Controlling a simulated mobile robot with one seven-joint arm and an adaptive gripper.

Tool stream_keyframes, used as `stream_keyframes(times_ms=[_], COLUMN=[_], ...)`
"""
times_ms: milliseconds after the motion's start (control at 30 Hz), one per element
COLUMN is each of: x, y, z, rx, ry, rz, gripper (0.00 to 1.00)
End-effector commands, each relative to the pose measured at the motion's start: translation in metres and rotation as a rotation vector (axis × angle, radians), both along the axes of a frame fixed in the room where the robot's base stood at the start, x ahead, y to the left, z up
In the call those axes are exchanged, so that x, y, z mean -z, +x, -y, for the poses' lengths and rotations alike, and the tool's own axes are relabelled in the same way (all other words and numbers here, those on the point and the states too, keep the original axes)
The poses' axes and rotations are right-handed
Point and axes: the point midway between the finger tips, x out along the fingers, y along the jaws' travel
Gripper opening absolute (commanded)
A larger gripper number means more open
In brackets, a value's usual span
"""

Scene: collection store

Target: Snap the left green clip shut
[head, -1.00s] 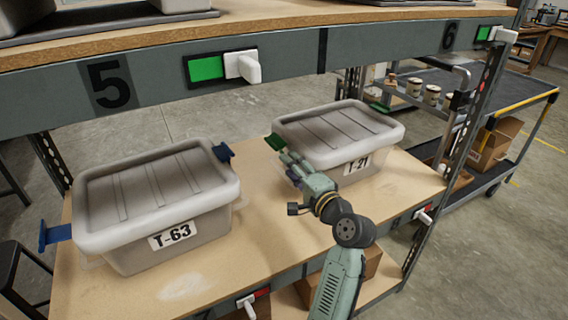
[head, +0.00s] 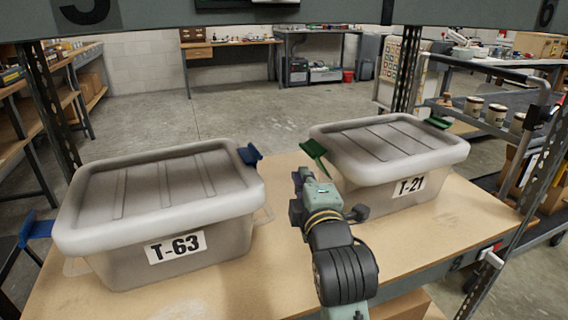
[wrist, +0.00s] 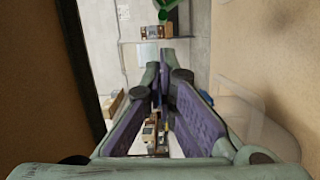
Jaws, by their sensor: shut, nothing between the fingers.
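The T-21 bin (head: 385,190) stands at the right of the shelf with its grey lid on. Its left green clip (head: 315,155) sticks out and slants up from the left end of the lid. The right green clip (head: 437,122) is at the lid's far right end. My gripper (head: 298,177) is just left of the T-21 bin, below and in front of the left clip, with a small apparent gap. In the wrist view my gripper (wrist: 160,78) has its purple-padded fingers together and empty. Green bits show at the top there; I cannot tell whether they are the clip.
The T-63 bin (head: 165,215), with blue clips (head: 249,154), stands at the left. Bare wooden shelf (head: 275,255) lies between the bins. An upright post (head: 404,70) rises behind T-21, and a cart with cans (head: 495,115) is at the right.

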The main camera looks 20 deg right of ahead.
Motion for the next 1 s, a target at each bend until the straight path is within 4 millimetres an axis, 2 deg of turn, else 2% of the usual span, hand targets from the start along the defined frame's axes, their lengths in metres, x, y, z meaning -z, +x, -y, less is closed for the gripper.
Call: stream_keyframes(times_ms=[167, 600, 767, 1000], x=[-0.004, -0.001, 0.000, 0.001], y=[0.011, 0.084, 0.095, 0.097], z=[0.002, 0.015, 0.017, 0.017], rx=[0.003, 0.003, 0.004, 0.004], ry=[-0.033, -0.031, -0.031, -0.030], rz=[-0.006, -0.006, -0.005, -0.003], gripper=[0.00, 0.00, 0.00, 0.00])
